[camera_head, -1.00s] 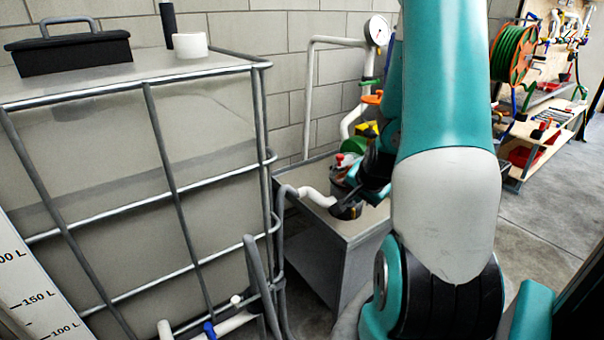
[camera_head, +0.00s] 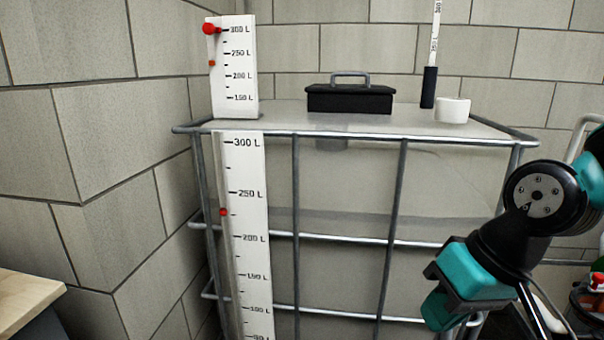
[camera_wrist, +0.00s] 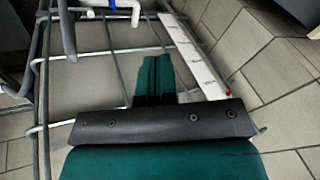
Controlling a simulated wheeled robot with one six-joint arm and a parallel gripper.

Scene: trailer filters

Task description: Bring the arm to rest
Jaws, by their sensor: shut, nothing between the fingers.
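My arm is bent at the right side of the head view. My gripper (camera_head: 438,308) hangs at its end, in front of the right part of the caged tank (camera_head: 345,235). In the wrist view its two teal fingers (camera_wrist: 155,72) lie together with nothing between them. The tank's cage and pale wall show beyond the fingers in that view. Whether the gripper touches the cage cannot be told for sure; it looks apart.
A black toolbox (camera_head: 350,98), a white roll (camera_head: 452,110) and a dark-ended gauge tube (camera_head: 429,88) stand on the tank top. A white level scale (camera_head: 248,230) runs down its front. Block walls close the left and back. A wooden top (camera_head: 22,300) edges in at lower left.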

